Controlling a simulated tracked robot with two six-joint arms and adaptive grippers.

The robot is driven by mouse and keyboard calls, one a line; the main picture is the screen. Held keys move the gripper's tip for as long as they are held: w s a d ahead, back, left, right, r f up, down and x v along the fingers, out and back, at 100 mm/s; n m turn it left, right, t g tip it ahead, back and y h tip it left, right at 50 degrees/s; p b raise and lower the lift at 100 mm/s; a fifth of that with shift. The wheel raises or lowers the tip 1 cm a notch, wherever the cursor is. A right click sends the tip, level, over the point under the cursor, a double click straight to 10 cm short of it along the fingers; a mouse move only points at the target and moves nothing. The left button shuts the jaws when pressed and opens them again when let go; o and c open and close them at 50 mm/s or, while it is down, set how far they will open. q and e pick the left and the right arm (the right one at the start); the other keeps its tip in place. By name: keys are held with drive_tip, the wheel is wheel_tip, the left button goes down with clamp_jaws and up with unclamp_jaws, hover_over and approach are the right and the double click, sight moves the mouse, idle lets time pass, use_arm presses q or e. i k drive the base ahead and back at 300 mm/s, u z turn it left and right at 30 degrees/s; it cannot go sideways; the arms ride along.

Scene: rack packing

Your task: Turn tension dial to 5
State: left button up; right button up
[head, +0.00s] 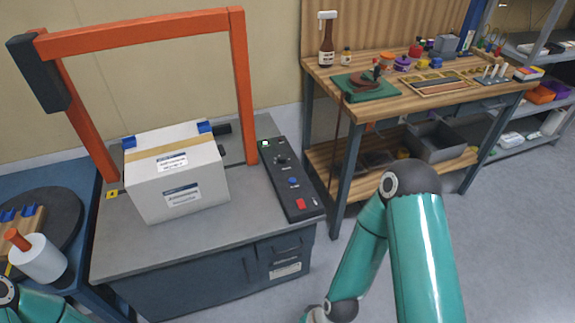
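A black control panel (289,192) lies on the right side of the grey strapping machine's top (252,208). A small dark round knob (281,160), which looks like the tension dial, sits in its upper part with pale marks around it. The marks and the pointer are too small to read. A green button (265,143) is above the knob, a blue button (293,181) and a red switch (300,204) are below it. Neither gripper shows. My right arm rises at lower right and bends out at the bottom edge; only part of my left arm shows at bottom left.
A taped white box (176,175) with blue corner pieces stands left of the panel, under an orange arch (145,33). A wooden workbench (346,106) with tools is behind right. A blue cart (84,212) with a white roll (38,258) is at left.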

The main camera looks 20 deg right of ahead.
sight(282, 159)
drive_tip(key=u, duration=0.25)
drive_tip(key=k, duration=0.15)
drive_tip(key=z, duration=0.5)
drive_tip(key=i, duration=1.3)
drive_tip(key=u, duration=0.75)
drive_tip(key=k, duration=0.85)
drive_tip(key=u, duration=0.15)
drive_tip(key=i, duration=0.85)
drive_tip(key=z, duration=0.05)
